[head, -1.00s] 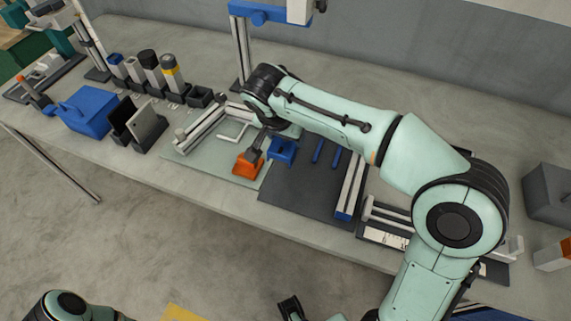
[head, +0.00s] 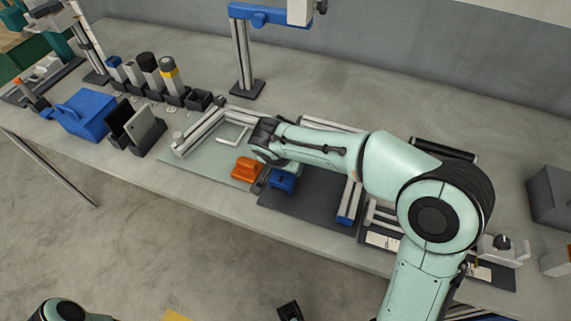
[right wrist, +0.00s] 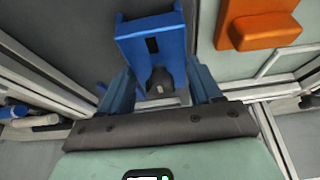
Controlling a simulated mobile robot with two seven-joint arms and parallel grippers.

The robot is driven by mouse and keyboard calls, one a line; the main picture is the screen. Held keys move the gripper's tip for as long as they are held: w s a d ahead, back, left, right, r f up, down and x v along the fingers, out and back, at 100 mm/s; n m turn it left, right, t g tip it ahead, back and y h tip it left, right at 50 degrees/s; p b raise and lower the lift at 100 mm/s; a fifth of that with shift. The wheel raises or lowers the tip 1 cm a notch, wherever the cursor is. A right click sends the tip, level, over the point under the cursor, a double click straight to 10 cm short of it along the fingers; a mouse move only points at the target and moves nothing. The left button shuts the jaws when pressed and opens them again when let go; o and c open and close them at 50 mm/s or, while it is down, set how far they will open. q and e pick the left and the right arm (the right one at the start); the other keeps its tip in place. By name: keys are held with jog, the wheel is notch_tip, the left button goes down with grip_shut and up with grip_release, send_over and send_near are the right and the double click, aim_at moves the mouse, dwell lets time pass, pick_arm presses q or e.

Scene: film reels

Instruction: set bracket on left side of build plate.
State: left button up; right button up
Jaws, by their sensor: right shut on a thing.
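An orange bracket (head: 247,169) sits at the right edge of the pale green plate (head: 205,166), which has metal bars and a thin white L-shaped rod on it. The orange bracket also shows in the right wrist view (right wrist: 258,25). A blue bracket (head: 282,182) is at the left end of the dark mat (head: 305,203). My right gripper (right wrist: 160,85) is shut on the blue bracket, its fingers on either side of it; in the head view the wrist partly covers it. A dark piece (head: 289,311) at the bottom edge may be my left gripper; its jaws are unclear.
A blue box (head: 84,113), a dark slotted holder (head: 137,128) and several upright cylinders in dark cups stand to the left. A metal rail (head: 350,203) borders the dark mat on the right. A blue-armed post (head: 242,55) stands behind.

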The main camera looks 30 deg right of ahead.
jog(key=shift+f, duration=0.1)
jog(key=o, duration=1.3)
jog(key=shift+c, duration=0.2)
jog(key=shift+r, duration=0.2)
jog(key=p+v, duration=0.1)
jog(key=v, duration=1.1)
jog(key=shift+a+f, duration=0.1)
